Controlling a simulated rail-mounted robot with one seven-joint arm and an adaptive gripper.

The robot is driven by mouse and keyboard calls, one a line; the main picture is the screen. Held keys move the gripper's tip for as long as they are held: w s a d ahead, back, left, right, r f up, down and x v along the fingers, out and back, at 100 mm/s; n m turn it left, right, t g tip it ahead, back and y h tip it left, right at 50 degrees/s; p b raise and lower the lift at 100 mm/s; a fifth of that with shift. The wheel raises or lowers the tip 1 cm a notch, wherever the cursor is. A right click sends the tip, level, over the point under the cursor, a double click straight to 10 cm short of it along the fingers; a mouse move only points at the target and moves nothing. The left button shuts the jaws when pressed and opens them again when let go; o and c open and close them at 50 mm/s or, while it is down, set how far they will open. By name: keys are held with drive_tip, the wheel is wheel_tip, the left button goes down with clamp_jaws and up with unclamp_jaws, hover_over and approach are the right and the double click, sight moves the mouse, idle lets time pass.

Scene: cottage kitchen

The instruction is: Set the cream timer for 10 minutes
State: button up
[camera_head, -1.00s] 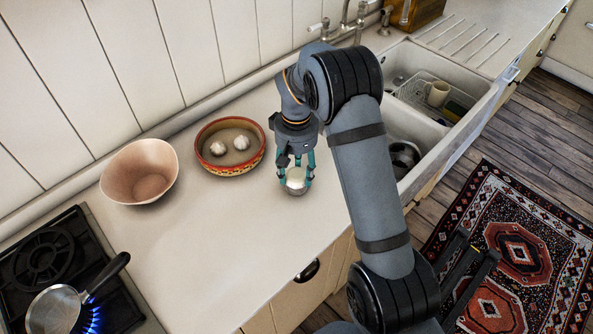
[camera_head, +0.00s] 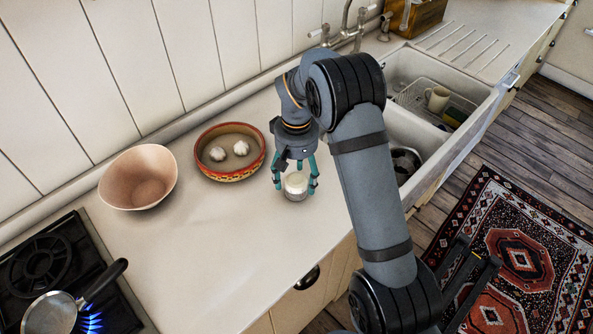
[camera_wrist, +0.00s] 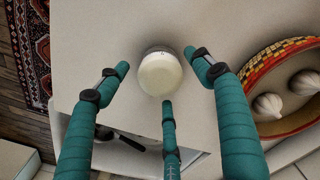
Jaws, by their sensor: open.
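The cream timer (camera_head: 296,186) stands on the counter, a small round piece with a pale top and a darker lower part. It also shows in the wrist view (camera_wrist: 160,74), where its plain round top faces me. No dial marks are readable. My gripper (camera_head: 296,184) has its teal fingers spread around and above the timer. In the wrist view my gripper (camera_wrist: 160,80) is open, with gaps between each of the three fingertips and the timer.
A red and yellow patterned bowl (camera_head: 231,174) with two garlic bulbs stands left of my gripper. A pink bowl (camera_head: 139,180) is farther left. A pan (camera_head: 48,314) sits by a lit blue flame on the hob. The sink (camera_head: 428,150) is to the right. The front counter is clear.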

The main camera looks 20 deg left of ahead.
sight(297, 178)
wheel_tip(297, 178, up, 12)
idle(0.4)
drive_tip(key=shift+f, duration=0.1)
wheel_tip(297, 178, down, 12)
drive_tip(key=shift+r, duration=0.1)
drive_tip(key=shift+r+p, duration=0.15)
drive_tip(key=shift+p, duration=0.45)
drive_tip(key=shift+a+n, duration=0.1)
drive_tip(key=shift+n, duration=0.3)
drive_tip(key=shift+r, duration=0.55)
drive_tip(key=shift+f, duration=0.15)
